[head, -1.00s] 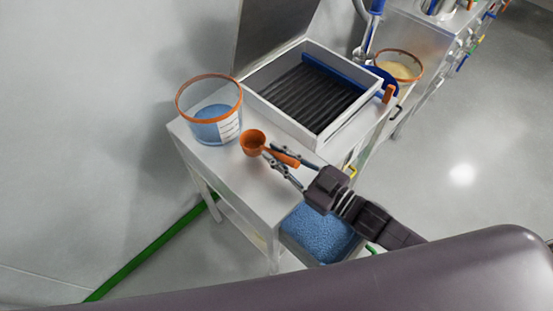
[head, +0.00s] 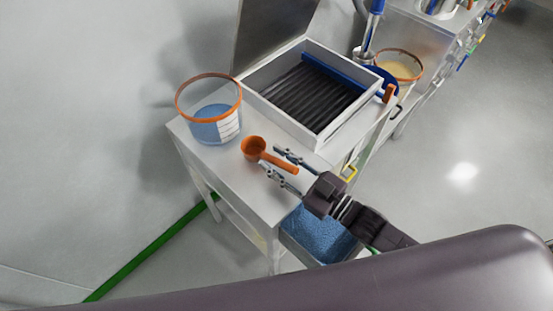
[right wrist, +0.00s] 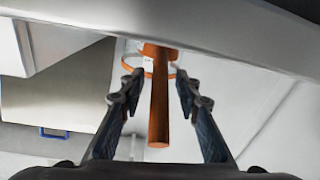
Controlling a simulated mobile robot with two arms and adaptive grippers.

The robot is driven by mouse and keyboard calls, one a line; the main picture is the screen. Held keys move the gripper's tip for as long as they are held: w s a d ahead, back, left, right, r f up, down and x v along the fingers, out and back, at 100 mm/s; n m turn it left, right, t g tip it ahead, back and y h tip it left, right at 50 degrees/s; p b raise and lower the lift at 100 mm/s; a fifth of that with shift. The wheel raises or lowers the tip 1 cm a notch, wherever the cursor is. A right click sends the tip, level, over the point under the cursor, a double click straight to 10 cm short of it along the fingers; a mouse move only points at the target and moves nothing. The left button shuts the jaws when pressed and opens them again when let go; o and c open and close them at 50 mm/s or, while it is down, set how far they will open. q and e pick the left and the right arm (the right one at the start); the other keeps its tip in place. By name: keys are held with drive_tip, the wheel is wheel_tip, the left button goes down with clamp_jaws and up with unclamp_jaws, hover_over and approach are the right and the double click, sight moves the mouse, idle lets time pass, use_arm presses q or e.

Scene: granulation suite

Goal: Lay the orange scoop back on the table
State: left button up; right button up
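The orange scoop (head: 254,147) is at the table (head: 236,184), near the clear tub, with its handle pointing right toward my right gripper. My right gripper (head: 272,160) is open, its fingers spread to either side of the handle. In the right wrist view, the scoop handle (right wrist: 159,105) lies between the two separated fingertips (right wrist: 160,86), with a gap on each side. The scoop's bowl is mostly hidden at the top of that view. My left gripper does not show.
A clear tub with an orange rim (head: 210,128) and blue contents stands left of the scoop. A square box with dark bars (head: 275,105) is behind it. A bin of blue granules (head: 318,235) sits lower, beside the table. The table front is clear.

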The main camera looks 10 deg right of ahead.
drive_tip(key=shift+r, duration=0.15)
drive_tip(key=b+v, duration=0.1)
drive_tip(key=v, duration=0.6)
drive_tip(key=shift+s+d, duration=0.15)
drive_tip(key=shift+d, duration=0.05)
idle(0.4)
